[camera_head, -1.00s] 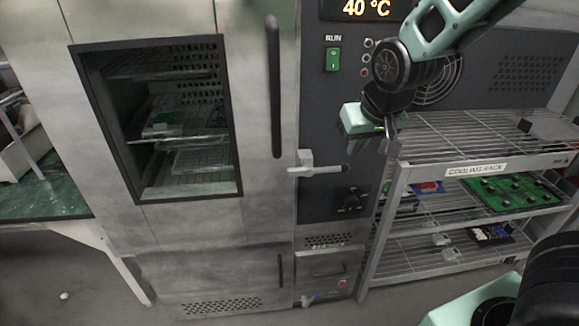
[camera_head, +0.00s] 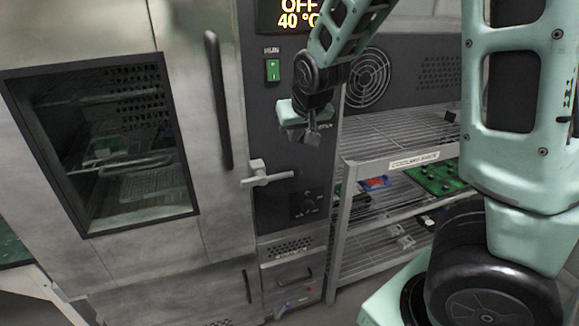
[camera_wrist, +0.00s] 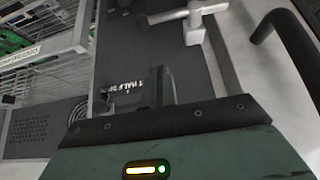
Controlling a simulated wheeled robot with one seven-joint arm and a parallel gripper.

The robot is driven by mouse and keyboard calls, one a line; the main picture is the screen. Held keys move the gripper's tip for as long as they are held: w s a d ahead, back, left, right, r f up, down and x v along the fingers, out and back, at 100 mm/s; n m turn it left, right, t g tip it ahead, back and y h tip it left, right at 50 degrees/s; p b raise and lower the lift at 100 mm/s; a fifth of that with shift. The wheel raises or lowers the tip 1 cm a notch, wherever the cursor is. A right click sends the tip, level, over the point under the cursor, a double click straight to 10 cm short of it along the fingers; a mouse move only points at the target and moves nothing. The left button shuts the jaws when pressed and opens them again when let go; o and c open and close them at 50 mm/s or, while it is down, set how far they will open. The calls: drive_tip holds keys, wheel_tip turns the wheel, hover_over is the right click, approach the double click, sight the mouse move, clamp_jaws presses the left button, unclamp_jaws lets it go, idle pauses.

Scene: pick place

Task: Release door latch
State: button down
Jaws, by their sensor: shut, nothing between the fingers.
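The door latch (camera_head: 266,174) is a pale metal lever on the right edge of the oven door (camera_head: 205,205). Its bar points right, roughly level, across the dark panel. The door looks closed. My gripper (camera_head: 313,134) is shut and empty. In the head view it is above and to the right of the latch, in front of the dark panel, and does not touch the latch. In the wrist view the latch (camera_wrist: 193,22) is at the top, beyond my gripper fingers (camera_wrist: 160,85), with a gap between.
A long dark vertical handle (camera_head: 219,100) runs up the door, left of and above the latch. A green RUN switch (camera_head: 272,70) sits on the panel under the display. A wire cooling rack (camera_head: 385,163) stands close on the right with boards on its shelves.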

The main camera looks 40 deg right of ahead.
hover_over(290, 175)
wheel_tip(290, 175, down, 7)
drive_tip(key=shift+w+d+r+b, duration=0.1)
drive_tip(key=shift+r+b, duration=0.1)
drive_tip(key=shift+b, duration=0.15)
wheel_tip(290, 175, down, 3)
drive_tip(key=shift+f+p, duration=0.2)
drive_tip(key=shift+p, duration=0.15)
drive_tip(key=shift+s+f, duration=0.2)
drive_tip(key=shift+f, duration=0.35)
